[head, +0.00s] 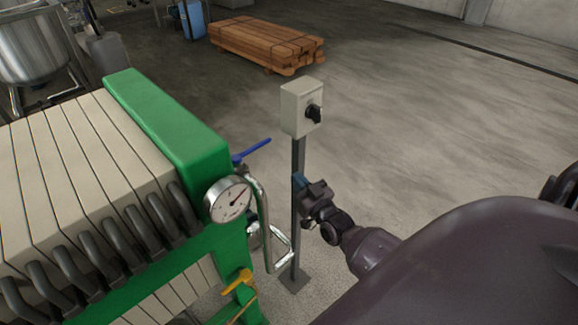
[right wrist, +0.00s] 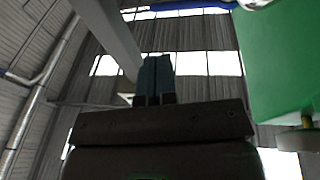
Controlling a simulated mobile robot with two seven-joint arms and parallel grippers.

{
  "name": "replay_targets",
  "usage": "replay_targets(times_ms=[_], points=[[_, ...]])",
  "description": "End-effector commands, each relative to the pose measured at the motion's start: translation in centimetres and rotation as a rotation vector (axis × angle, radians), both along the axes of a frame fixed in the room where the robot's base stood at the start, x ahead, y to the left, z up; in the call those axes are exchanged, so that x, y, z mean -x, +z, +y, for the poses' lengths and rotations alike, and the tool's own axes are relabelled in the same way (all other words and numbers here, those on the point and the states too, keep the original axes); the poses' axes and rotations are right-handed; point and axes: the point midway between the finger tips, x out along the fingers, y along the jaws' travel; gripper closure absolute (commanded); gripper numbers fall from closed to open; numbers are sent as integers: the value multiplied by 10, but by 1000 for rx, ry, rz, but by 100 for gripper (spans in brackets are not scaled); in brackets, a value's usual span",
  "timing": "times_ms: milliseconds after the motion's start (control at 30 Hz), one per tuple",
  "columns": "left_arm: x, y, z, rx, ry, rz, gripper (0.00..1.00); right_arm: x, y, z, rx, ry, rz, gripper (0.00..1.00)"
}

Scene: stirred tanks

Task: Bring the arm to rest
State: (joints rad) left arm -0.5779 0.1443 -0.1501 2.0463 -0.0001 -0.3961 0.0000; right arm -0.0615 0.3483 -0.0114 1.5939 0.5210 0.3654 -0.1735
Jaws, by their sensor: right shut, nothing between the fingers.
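My right arm comes in from the lower right in the head view. Its gripper (head: 300,181) is beside the grey post of the switch box (head: 301,108), below the box; I cannot tell whether it touches the post. In the right wrist view the two blue-grey fingers (right wrist: 155,76) are together with nothing between them. The post (right wrist: 108,36) rises close by at upper left there. My left gripper is not in view.
A green-framed filter press (head: 165,115) with a gauge (head: 228,200), a blue-handled valve (head: 252,150) and a yellow-handled valve (head: 237,281) stands left of the post. Timber (head: 262,43) lies behind. The floor (head: 440,130) to the right is clear.

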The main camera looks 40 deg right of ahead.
Motion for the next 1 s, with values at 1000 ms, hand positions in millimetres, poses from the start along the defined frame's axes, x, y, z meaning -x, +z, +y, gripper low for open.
replay_targets(times_ms=[1000], points=[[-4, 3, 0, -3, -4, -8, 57, 96, -56, 97, 119, 126, 578, 100]])
